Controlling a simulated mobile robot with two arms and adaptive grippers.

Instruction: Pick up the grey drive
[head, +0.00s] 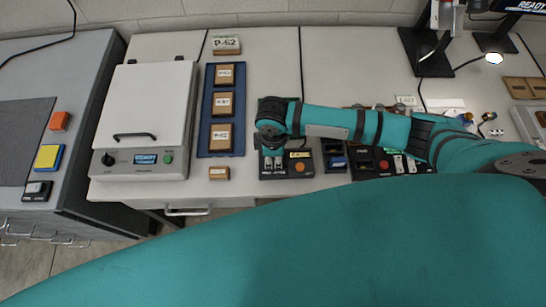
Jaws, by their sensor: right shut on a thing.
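My right gripper (272,163) points down over a black dock (289,172) with a small yellow screen and an orange button. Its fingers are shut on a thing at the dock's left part. That thing is mostly hidden by the fingers, and I take it to be the grey drive. I cannot tell whether it is still seated in the dock or lifted. My left gripper is not in view.
Right of the dock are a black tray (334,148) holding a blue piece and a black panel with buttons. A blue mat (207,138) with labelled brown blocks and a white lidded machine (146,110) stand to the left. A small labelled block (219,173) lies near the front edge.

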